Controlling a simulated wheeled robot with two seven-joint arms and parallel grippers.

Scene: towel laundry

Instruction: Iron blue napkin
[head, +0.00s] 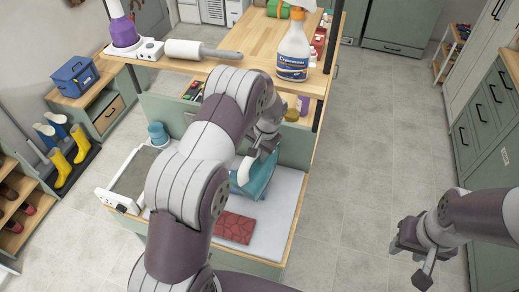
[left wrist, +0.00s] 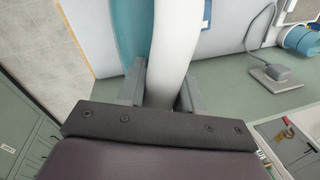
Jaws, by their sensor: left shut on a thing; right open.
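My left gripper (head: 262,148) is shut on the white handle of a teal iron (head: 258,178), over the pale ironing surface. In the left wrist view the white handle (left wrist: 174,45) passes between the fingers of the left gripper (left wrist: 160,90), with the teal body (left wrist: 138,30) beyond. Whether the iron touches the surface is unclear. A small blue patch (left wrist: 207,14), possibly the blue napkin, shows at the top of the left wrist view; most of it is out of sight. My right gripper (head: 418,262) is open and empty above the floor at the right.
A red patterned cloth (head: 234,227) lies on the pale ironing surface (head: 272,222), in front of the iron. A spray bottle (head: 293,55) and a lint roller (head: 200,49) are on the wooden shelf above. Open floor (head: 360,170) lies to the right.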

